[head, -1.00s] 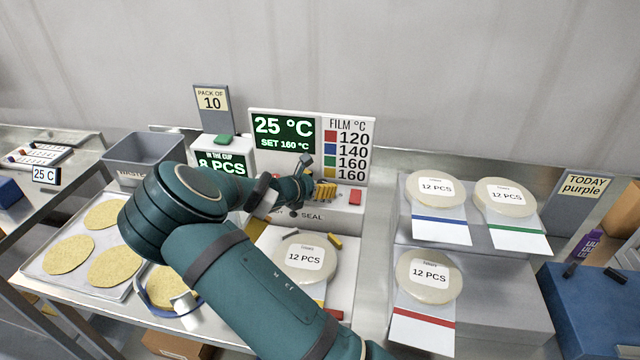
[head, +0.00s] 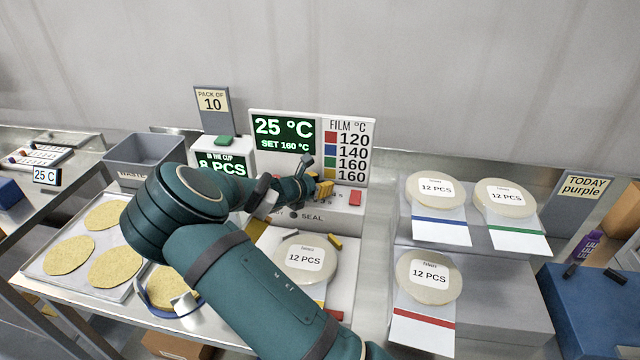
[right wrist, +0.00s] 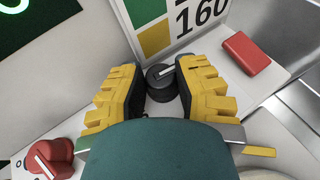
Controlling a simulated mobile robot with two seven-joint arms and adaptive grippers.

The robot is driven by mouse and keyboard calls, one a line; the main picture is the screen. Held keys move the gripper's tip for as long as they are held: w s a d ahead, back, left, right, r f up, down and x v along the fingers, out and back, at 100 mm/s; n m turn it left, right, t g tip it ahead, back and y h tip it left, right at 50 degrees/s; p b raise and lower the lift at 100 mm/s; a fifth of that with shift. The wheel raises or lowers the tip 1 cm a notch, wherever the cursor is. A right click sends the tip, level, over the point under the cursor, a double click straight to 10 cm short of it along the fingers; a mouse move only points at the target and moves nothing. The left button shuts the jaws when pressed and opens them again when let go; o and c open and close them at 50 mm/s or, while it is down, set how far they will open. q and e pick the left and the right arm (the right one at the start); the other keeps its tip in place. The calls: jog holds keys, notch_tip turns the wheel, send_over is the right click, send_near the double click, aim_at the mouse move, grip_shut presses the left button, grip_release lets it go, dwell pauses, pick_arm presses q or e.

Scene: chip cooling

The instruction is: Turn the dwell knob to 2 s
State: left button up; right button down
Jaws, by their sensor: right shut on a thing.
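The black dwell knob (right wrist: 163,84) is between the yellow fingertips of my right gripper (right wrist: 165,92) in the right wrist view. Its white pointer line is turned toward the upper right of that view. My right gripper is shut on it, a finger on each side. In the head view my right gripper (head: 324,187) is at the sealer panel, just below the display, and hides the knob. The dwell scale marks cannot be read. The sealer display (head: 283,134) reads 25 °C, SET 160 °C. My left gripper is not in view.
A red knob (right wrist: 52,158) and a red block (right wrist: 246,53) flank the black knob. A labelled round pack (head: 304,258) lies on the sealer below my arm. Several packs sit on the grey stand (head: 490,310) at right. A grey waste bin (head: 146,158) stands at left.

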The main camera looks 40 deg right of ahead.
jog(key=shift+s+f, duration=0.1)
jog(key=shift+f, duration=0.1)
dwell(0.7)
jog(key=c, duration=0.7)
grip_release()
jog(key=shift+c, duration=0.2)
jog(key=shift+o, duration=0.7)
jog(key=shift+r, duration=0.1)
jog(key=v, duration=1.2)
